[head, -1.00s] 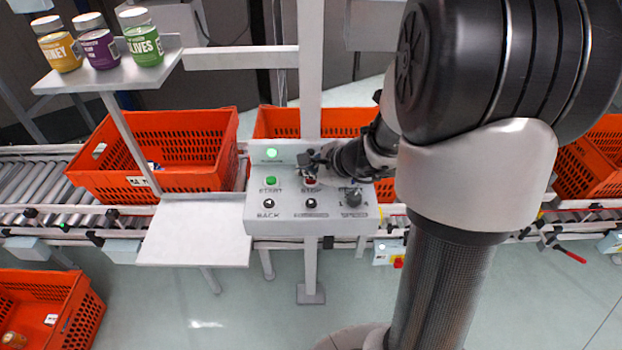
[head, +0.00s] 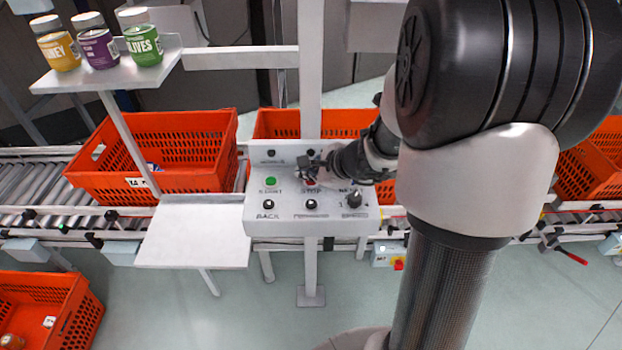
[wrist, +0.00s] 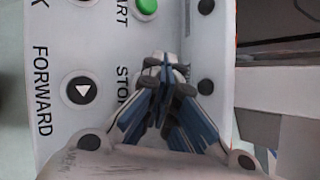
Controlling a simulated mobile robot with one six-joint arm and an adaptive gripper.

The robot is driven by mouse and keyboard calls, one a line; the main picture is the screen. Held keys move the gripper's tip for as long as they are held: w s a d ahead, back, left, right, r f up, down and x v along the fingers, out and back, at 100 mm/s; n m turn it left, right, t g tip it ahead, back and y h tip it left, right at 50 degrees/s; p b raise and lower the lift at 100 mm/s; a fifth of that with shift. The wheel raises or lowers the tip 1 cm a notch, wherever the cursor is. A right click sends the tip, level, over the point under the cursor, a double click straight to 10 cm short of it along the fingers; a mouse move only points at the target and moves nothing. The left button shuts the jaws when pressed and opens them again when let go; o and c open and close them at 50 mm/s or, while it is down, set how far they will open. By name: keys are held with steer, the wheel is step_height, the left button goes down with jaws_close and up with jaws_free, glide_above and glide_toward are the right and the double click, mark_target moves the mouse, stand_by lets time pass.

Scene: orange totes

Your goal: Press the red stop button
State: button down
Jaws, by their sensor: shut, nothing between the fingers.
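The white control panel (head: 333,220) stands in the middle of the head view. Its red stop button (head: 311,182) is mostly covered by my gripper (head: 308,173), with only a little red showing above the STOP label. My gripper is shut and empty, with its fingertips right at the button; whether they touch it is hard to tell. In the wrist view the closed blue-and-grey fingers (wrist: 166,68) lie over the end of the STOP label and hide the button. The lamp (head: 271,153) at the panel's upper left is dark.
The green start button (head: 271,181) is just left of the stop button. Black buttons and a knob (head: 354,200) sit along the panel's front. An orange tote (head: 190,185) stands on the conveyor at left. A shelf (head: 110,72) holds jars.

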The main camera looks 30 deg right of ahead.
mark_target(308, 183)
steer(key=shift+r+p, duration=0.6)
steer(key=shift+r, duration=0.2)
step_height(308, 183, up, 5)
steer(key=p, duration=0.4)
stand_by(0.5)
